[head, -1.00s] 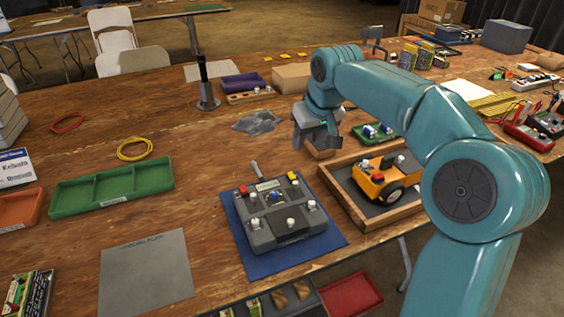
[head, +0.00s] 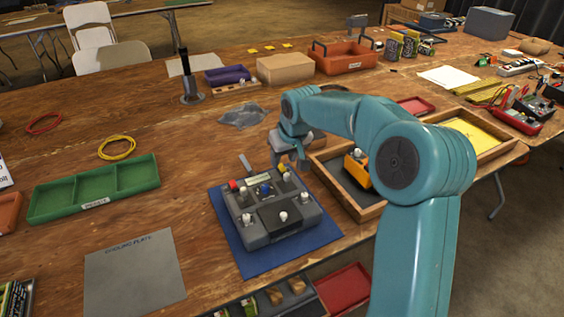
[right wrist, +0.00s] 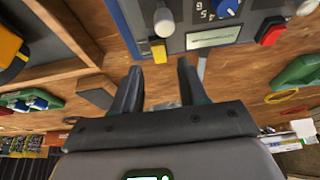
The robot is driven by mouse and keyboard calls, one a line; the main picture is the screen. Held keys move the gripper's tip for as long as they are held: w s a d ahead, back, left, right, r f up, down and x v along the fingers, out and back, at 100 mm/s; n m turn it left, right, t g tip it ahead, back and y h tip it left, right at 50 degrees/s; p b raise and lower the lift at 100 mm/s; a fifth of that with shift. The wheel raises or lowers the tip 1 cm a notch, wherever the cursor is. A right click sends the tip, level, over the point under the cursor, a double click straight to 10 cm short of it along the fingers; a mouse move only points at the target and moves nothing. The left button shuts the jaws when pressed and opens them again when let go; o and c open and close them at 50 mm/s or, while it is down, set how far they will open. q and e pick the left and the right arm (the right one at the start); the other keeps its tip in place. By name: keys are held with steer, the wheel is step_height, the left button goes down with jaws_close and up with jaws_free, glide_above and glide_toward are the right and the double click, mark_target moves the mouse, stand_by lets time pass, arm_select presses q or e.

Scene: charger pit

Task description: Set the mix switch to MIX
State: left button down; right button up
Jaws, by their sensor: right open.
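A grey control box (head: 285,238) lies on a blue mat (head: 229,237). I cannot read which switch is the mix switch. My right gripper (head: 291,163) is open and empty by the box's far right edge. My left gripper is out of view.
A green tray (head: 95,188) and a grey plate (head: 135,272) lie on the left. A grey lever (head: 245,163) sticks out behind the box.

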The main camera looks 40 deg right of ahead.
steer(key=shift+x, duration=1.1)
steer(key=shift+c, duration=0.3)
jaws_close()
steer(key=g+p, duration=0.1)
steer(key=p, duration=0.3)
steer(key=w+g+p, duration=0.1)
steer(key=p, duration=0.3)
steer(key=shift+r+y+p, duration=0.3)
steer(key=shift+r+y, duration=0.1)
steer(key=shift+f+g+p, duration=0.1)
steer(key=shift+g+p, duration=0.2)
steer(key=shift+p, duration=0.1)
steer(key=shift+d+f, duration=0.1)
steer(key=shift+f, duration=0.15)
